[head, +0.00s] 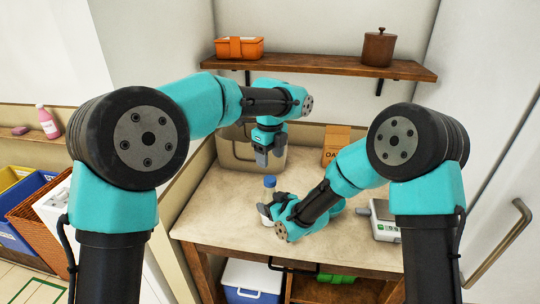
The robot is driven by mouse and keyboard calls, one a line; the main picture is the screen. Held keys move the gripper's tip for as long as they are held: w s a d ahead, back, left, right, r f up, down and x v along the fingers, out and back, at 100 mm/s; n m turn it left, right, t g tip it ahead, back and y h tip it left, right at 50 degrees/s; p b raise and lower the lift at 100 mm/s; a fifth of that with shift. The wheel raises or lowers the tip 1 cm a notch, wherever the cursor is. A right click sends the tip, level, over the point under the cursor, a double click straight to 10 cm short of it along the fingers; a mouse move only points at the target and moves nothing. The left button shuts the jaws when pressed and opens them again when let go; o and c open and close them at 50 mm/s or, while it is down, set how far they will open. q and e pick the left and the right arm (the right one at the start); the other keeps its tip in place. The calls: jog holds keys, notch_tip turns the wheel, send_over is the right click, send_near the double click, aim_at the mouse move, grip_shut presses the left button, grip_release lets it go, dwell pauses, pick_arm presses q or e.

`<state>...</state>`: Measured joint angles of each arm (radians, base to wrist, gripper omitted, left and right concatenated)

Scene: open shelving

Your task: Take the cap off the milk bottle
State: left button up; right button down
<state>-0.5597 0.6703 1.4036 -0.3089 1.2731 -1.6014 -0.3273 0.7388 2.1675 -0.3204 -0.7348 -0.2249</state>
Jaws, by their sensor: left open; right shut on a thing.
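The milk bottle (269,193) stands upright on the countertop, pale and partly hidden by my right gripper. Its blue cap (269,181) is on top. My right gripper (267,209) comes in from the right and is shut on the bottle's body, low down. My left gripper (262,159) points down above the bottle and a little behind or left of it in the picture. It is open and apart from the cap, with nothing visible between its fingers.
A grey bin (232,152) and a cardboard box (335,139) stand at the back of the countertop (220,210). A scale (383,222) is at right. A wooden shelf (330,66) above holds an orange container (239,47) and a brown pot (379,48). The counter's left part is clear.

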aim_at(270, 179)
pick_arm(q)
jog(key=m, duration=0.6)
jog(key=shift+m, duration=0.3)
jog(key=m, duration=0.5)
jog(key=shift+f, duration=0.1)
jog(key=shift+f, duration=3.9)
jog(key=shift+c, duration=0.2)
jog(key=c, duration=1)
